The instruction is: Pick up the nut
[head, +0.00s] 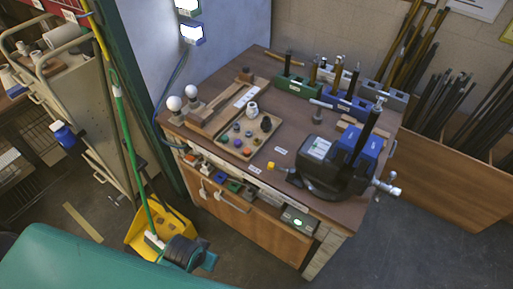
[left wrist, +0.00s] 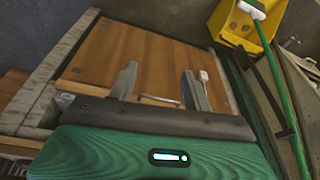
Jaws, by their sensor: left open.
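A beige tray (head: 257,133) lies on the wooden workbench in the head view. It holds several small round parts in blue, dark and orange, plus a white fitting (head: 252,108) and a dark knob (head: 266,123). The parts are too small to tell which one is the nut. My left gripper (left wrist: 160,84) is open and empty in the left wrist view, its two grey fingers apart in front of the wooden cabinet door. It is low beside the bench, well away from the tray. My right gripper is not in view.
A black machine with blue parts (head: 325,152) stands on the bench's right side. Behind the tray are tool holders (head: 291,85); left are two white bulbs (head: 174,103). A yellow dustpan (head: 146,232) and green broom (head: 127,150) stand left of the bench.

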